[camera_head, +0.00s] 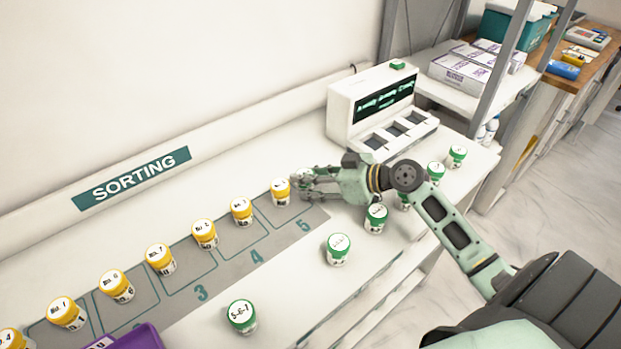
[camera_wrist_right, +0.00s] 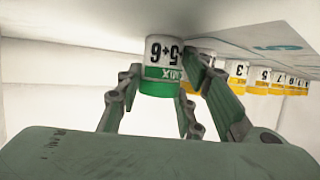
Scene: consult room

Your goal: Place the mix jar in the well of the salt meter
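The mix jar (camera_wrist_right: 163,62) has a white body marked 5+6 and a green lid with MIX on it. In the right wrist view, which is upside down, it sits between the fingertips of my right gripper (camera_wrist_right: 162,80), which look closed on its sides. In the head view my right gripper (camera_head: 303,184) is low over the bench beside the last yellow-lidded jar, and its fingers mostly hide the mix jar. The white meter unit (camera_head: 352,110) stands behind, with a green-lettered screen and three dark wells (camera_head: 396,129). Which well is for salt is not readable. My left gripper is out of view.
Yellow-lidded jars (camera_head: 204,233) stand in a row along the grey sorting mat (camera_head: 228,263). Green-lidded jars (camera_head: 338,249) stand along the front and right of the bench, some close under my right arm. A purple container (camera_head: 130,341) is at the bottom left.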

